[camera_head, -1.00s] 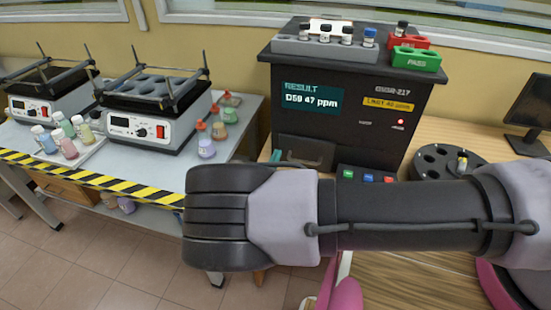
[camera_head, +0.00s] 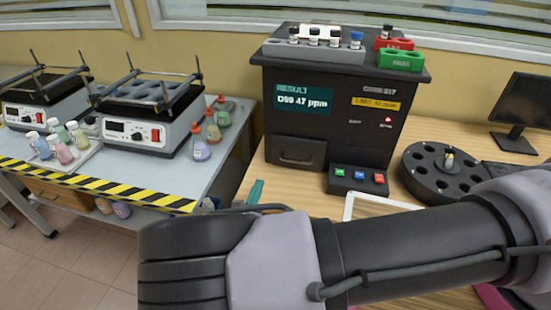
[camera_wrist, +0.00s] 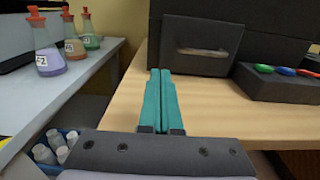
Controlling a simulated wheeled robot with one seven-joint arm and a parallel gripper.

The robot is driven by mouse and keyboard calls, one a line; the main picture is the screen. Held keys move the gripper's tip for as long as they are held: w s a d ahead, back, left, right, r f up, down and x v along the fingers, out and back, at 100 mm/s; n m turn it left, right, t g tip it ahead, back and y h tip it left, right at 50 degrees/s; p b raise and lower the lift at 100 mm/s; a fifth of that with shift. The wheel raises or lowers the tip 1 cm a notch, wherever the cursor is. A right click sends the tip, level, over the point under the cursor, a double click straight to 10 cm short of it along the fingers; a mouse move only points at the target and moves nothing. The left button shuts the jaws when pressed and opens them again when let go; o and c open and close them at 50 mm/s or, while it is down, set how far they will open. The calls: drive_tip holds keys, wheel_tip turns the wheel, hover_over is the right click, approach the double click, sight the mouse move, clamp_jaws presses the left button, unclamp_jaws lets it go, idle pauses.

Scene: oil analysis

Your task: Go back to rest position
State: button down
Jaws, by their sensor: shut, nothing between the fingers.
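My gripper shows in the wrist view (camera_wrist: 161,80) as two teal fingers pressed together, with nothing between them. In the head view only a bit of a teal finger (camera_head: 256,191) shows behind my arm, which crosses the lower part of the picture. The fingers point toward the drawer front (camera_wrist: 200,48) of the black analyser (camera_head: 335,120) and are over the wooden table (camera_wrist: 200,112). The analyser's screen reads "RESULT D59 47 ppm". The button box (camera_head: 358,180) with green, blue and red buttons sits right of the fingers.
A grey vial rack (camera_head: 315,52) and red and green trays (camera_head: 401,60) stand on the analyser. A black round carousel (camera_head: 440,185) and a monitor (camera_head: 524,105) are at right. Shakers (camera_head: 140,130) and flasks (camera_head: 202,145) fill the left bench. A crate of white bottles (camera_wrist: 45,153) is below.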

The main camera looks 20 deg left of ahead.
drive_tip(key=w+d+r+m+g+h, duration=0.4)
drive_tip(key=w+d+r+m+g, duration=0.4)
drive_tip(key=d+r+m, duration=0.45)
drive_tip(key=w+d+r+m+g+h, duration=0.4)
drive_tip(key=w+d+r+m+g, duration=0.3)
drive_tip(key=w+d+r+m, duration=0.5)
drive_tip(key=s+d+r+m+t+y, duration=0.1)
drive_tip(key=s+d+r+m+y, duration=0.1)
drive_tip(key=s+d+r+m, duration=0.3)
drive_tip(key=s+d+r+m+t+y, duration=0.1)
drive_tip(key=s+d+r+m+y, duration=0.2)
drive_tip(key=s+d+r+m, duration=0.3)
drive_tip(key=s+d+r+m+t+y, duration=0.2)
drive_tip(key=s+d+r+m, duration=0.3)
drive_tip(key=d+r, duration=0.8)
wheel_tip(320, 180, up, 3)
drive_tip(key=shift+s+r+m+y, duration=0.15)
drive_tip(key=shift+s+m+y, duration=0.3)
drive_tip(key=shift+y, duration=0.15)
